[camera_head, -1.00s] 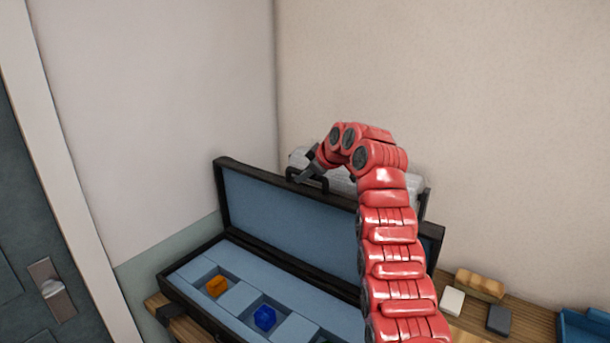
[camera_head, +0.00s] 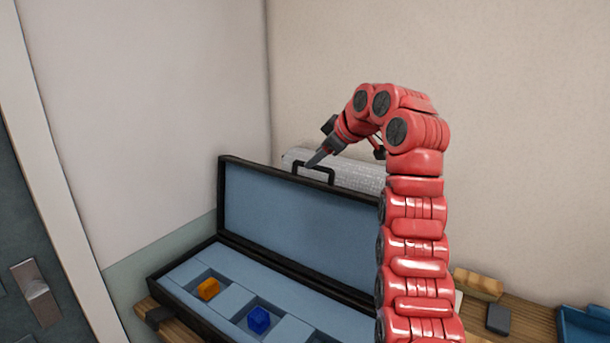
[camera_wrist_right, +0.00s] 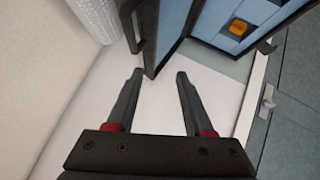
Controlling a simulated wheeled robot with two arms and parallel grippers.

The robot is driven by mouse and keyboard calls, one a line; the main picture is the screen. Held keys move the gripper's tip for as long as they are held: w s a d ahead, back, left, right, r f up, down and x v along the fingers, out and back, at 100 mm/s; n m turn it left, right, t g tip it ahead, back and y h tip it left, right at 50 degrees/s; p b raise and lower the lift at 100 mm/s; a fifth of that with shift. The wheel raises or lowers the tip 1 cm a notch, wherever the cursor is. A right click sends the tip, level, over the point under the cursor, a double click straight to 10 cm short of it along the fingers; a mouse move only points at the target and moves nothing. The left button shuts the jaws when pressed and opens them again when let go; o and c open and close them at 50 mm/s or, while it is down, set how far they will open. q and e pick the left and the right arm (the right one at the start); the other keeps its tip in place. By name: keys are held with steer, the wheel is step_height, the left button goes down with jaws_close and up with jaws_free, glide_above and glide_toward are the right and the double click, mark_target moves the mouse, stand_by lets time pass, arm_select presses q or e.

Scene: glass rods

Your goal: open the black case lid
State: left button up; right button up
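The black case (camera_head: 185,312) has a pale blue lining, and its lid (camera_head: 290,215) stands open, near upright at the back. My right gripper (camera_head: 316,160) is just above the lid's top edge, beside the handle. In the right wrist view its two fingers (camera_wrist_right: 160,75) are spread apart with nothing between them. The lid's edge (camera_wrist_right: 158,45) is just beyond the fingertips. My left gripper is in neither view.
An orange block (camera_head: 208,288) and a blue block (camera_head: 258,320) sit in case compartments. A white textured roll (camera_head: 355,174) is behind the lid. A tan block (camera_head: 478,284), dark block (camera_head: 499,319) and blue tray (camera_head: 585,325) are at right. Walls stand close behind.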

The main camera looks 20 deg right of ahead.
steer(key=b+v, duration=0.1)
steer(key=v, duration=0.6)
steer(key=shift+w, duration=0.1)
steer(key=shift+c, duration=0.2)
